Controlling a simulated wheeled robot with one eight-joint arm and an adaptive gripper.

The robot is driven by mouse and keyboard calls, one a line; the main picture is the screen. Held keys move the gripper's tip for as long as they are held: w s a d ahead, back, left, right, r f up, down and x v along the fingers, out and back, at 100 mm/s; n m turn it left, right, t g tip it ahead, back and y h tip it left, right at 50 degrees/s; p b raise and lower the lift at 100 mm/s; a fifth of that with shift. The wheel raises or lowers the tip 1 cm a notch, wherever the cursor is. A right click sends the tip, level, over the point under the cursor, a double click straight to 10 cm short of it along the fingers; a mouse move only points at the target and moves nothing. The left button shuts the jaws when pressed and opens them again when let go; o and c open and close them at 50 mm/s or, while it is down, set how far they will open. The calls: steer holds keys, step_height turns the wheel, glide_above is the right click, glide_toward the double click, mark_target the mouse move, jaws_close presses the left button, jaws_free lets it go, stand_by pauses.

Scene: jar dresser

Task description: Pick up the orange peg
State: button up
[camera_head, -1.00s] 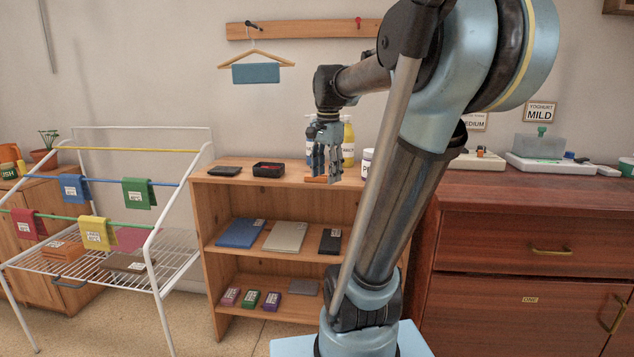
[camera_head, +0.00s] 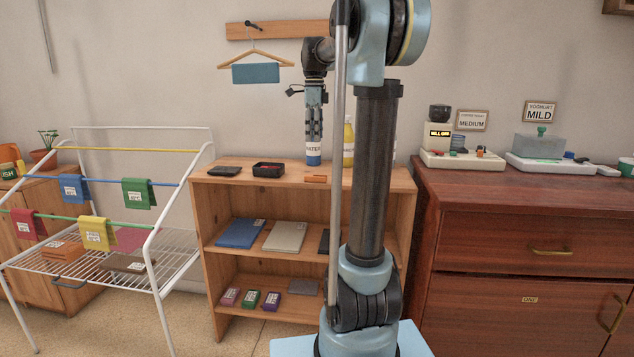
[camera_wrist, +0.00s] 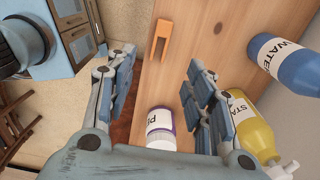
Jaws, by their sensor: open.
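The orange peg (camera_head: 316,178) lies on the top board of the wooden shelf unit, near its front edge. In the wrist view the orange peg (camera_wrist: 160,42) lies ahead of the fingertips, in line with the gap between them. My gripper (camera_head: 314,135) hangs fingers down above the shelf top, higher than the peg and in front of the blue water bottle. In the wrist view my gripper (camera_wrist: 157,65) has its fingers wide apart with nothing between their tips.
A black tray (camera_head: 268,169) and a dark flat block (camera_head: 225,171) lie left on the shelf top (camera_head: 290,178).

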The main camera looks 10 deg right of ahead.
glide_above(316, 178)
steer(key=w, duration=0.1)
steer(key=f, duration=0.9)
steer(key=shift+w+a+f, duration=0.1)
steer(key=shift+w+f, duration=0.05)
steer(key=shift+w, duration=0.05)
steer(key=shift+d+f, duration=0.2)
steer(key=shift+f, duration=0.7)
steer(key=shift+d+f, duration=0.15)
steer(key=shift+f, duration=0.7)
steer(key=shift+d+f, duration=0.2)
steer(key=shift+f, duration=0.7)
steer(key=c, duration=0.9)
